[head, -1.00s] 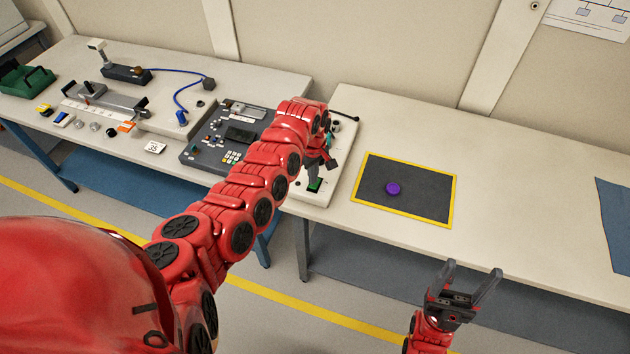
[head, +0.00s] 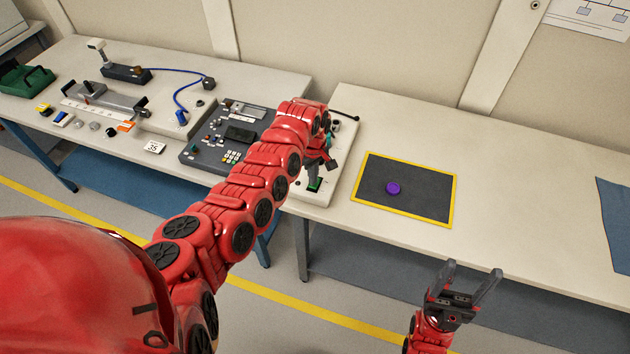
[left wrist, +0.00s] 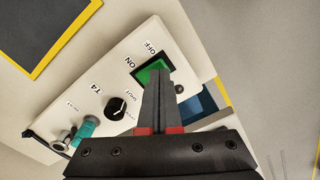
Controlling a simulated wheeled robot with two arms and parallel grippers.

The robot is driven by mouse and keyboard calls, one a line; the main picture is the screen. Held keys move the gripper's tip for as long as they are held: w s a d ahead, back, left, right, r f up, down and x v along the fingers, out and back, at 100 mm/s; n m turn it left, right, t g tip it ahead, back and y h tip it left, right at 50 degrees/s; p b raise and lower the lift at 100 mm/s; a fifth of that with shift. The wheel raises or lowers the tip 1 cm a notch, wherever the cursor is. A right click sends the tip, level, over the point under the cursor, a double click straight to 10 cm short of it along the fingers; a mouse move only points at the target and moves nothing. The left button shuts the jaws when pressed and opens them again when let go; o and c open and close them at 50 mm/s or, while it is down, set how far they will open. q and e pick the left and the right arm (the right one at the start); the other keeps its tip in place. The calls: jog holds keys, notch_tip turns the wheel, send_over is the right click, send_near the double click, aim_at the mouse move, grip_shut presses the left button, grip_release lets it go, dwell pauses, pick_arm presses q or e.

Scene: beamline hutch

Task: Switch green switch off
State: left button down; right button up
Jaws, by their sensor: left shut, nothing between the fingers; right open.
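The green switch (head: 314,185) is a rocker set in a dark frame near the front of a white panel (head: 345,150). In the left wrist view the green switch (left wrist: 147,71) has ON printed beside one end and OFF beside the other. My left gripper (head: 317,179) points down at it with its fingers together and empty. In the left wrist view the left fingertips (left wrist: 158,74) overlap the green face and hide part of it; I cannot tell whether they touch it. My right gripper (head: 468,280) is open and empty, in front of the table.
The panel also has a black knob (left wrist: 117,108) and a teal part (left wrist: 86,127). A grey control console (head: 205,150) stands left of the panel.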

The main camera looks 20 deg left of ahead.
pick_arm(q)
jog(key=shift+f+b, duration=0.55)
jog(key=shift+f, duration=0.3)
jog(key=shift+s+r, duration=0.1)
jog(key=shift+s, duration=0.05)
jog(key=shift+w+r+p, duration=0.2)
jog(key=shift+r+p, duration=0.55)
jog(key=shift+r, duration=0.5)
jog(key=shift+s+r+p, duration=0.1)
jog(key=shift+r+p, duration=0.5)
jog(key=shift+r, duration=0.15)
jog(key=shift+r+p, duration=0.55)
jog(key=shift+r, duration=0.9)
jog(key=shift+f, duration=0.1)
